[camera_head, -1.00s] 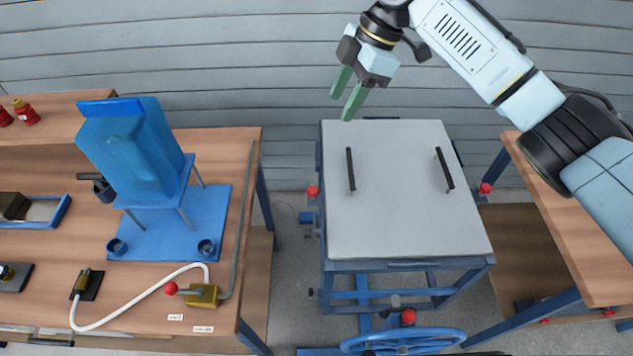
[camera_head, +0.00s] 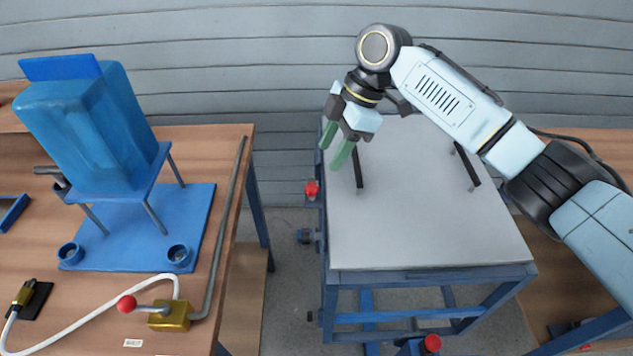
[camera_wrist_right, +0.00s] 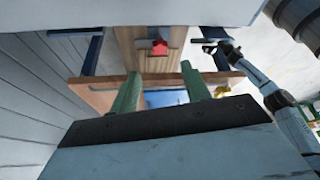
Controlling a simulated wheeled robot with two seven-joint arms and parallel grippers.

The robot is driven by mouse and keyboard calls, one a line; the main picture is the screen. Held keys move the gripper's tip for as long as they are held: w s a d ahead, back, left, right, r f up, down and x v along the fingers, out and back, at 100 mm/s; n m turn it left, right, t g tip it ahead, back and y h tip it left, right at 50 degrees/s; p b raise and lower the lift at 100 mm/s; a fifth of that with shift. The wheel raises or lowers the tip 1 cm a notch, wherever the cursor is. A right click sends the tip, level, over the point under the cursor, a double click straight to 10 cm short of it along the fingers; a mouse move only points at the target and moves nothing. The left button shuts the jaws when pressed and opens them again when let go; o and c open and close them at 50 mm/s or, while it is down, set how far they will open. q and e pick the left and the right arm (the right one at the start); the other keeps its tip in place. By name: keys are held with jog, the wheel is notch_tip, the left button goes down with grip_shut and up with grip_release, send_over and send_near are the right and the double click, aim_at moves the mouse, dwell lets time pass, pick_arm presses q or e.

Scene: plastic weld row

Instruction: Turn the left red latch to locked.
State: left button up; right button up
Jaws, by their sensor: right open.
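The left red latch (camera_head: 312,190) is a small red knob on the left side of the grey-topped table (camera_head: 430,225). A red piece, apparently this latch, also shows in the right wrist view (camera_wrist_right: 158,47), ahead of the fingers and between them. My right gripper (camera_head: 332,153) is open and empty, with two green fingers pointing down. In the head view it is above the latch and apart from it, over the table's far left edge. Its fingers (camera_wrist_right: 160,93) also show in the wrist view. My left gripper is not in the head view; a light arm at right in the wrist view leaves its jaws unclear.
Two black handles (camera_head: 357,167) (camera_head: 467,165) stand on the tabletop. Another red knob (camera_head: 431,343) is at the table's front. A wooden bench (camera_head: 205,160) with a blue tank (camera_head: 95,130) stands to the left. A narrow floor gap (camera_head: 287,225) separates bench and table.

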aim_at(313, 187)
jog(key=b+x, duration=0.1)
jog(key=x, duration=0.6)
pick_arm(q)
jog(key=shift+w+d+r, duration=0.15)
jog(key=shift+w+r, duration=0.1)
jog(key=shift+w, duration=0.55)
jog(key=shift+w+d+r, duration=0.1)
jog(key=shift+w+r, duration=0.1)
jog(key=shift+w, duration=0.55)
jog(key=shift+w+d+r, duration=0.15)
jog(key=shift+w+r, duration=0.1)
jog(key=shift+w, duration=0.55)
pick_arm(e)
jog(key=shift+x, duration=0.85)
jog(key=c, duration=1)
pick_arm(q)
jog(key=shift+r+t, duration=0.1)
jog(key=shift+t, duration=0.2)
